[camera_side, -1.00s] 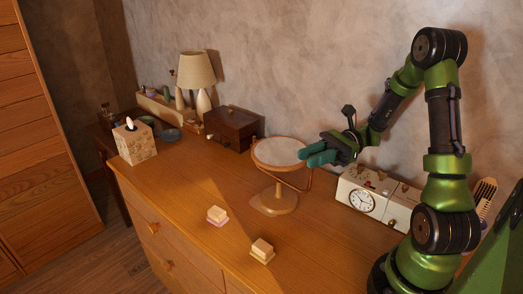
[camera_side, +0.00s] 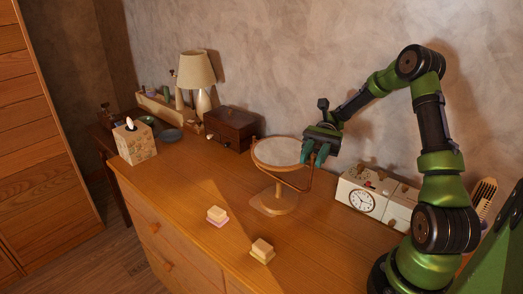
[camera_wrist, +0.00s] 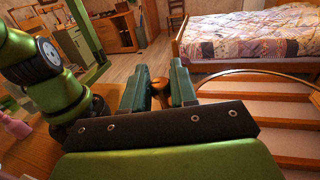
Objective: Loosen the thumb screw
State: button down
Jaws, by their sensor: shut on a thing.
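In the side view the fingers hide the screw. A thin curved wooden rim (camera_wrist: 260,73) runs off to the right in the wrist view.
A white clock box (camera_side: 363,200) stands to the right of the mirror, close by the arm. A dark wooden drawer box (camera_side: 232,128) and a lamp (camera_side: 197,70) stand to the left. The dresser top between is clear.

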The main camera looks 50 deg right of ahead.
aim_at(313, 155)
dwell(0.4)
jog(key=c, duration=1)
grip_release()
jog(key=shift+c, duration=0.2)
jog(key=shift+r, duration=0.3)
notch_tip(313, 155, up, 3)
jog(key=shift+f, duration=0.2)
jog(key=s+a+r, duration=0.1)
jog(key=s+a, duration=0.2)
jog(key=s, duration=1.2)
jog(key=shift+s+r, duration=0.35)
jog(key=shift+r, duration=0.05)
jog(key=shift+o, duration=0.3)
